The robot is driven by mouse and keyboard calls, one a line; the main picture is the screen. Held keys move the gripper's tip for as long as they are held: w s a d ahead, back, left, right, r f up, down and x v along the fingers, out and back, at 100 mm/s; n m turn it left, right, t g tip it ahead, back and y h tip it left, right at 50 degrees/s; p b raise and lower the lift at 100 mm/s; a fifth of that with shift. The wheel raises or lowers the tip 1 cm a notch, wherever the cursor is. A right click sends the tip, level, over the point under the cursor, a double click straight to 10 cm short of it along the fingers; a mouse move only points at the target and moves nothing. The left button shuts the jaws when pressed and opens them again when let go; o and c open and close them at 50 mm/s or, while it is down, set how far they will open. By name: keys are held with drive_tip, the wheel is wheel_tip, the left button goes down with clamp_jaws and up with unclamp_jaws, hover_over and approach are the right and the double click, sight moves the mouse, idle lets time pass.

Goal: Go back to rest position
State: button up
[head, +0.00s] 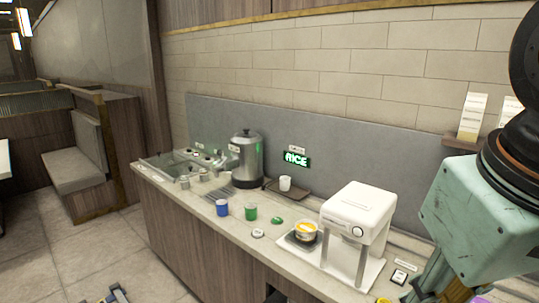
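A teal arm link of mine (478,215) with a black joint fills the right edge of the head view, in front of the counter's right end. I do not make out my gripper's fingers, so I cannot see whether it holds anything. On the counter (200,212), a blue cup (222,208) and a green cup (251,212) stand upright side by side. A green lid-like piece (276,221) and a small white round piece (258,234) lie near them. A bowl with orange contents (306,231) stands on a dark plate by the white machine (357,220).
A tall steel urn (246,160) stands at the back, left of a brown tray (290,192) with a white cup (285,183). Sauce wells (172,165) are at the far left. A booth bench (78,172) stands beyond. The floor (90,250) left of the counter is mostly clear.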

drive_tip(key=shift+s+a+r+m+t, duration=0.15)
drive_tip(key=shift+s+a+m, duration=0.15)
drive_tip(key=shift+s, duration=0.4)
drive_tip(key=shift+s+a+r+m+t, duration=0.15)
drive_tip(key=shift+s+a+m, duration=0.1)
drive_tip(key=shift+s, duration=0.4)
idle(1.7)
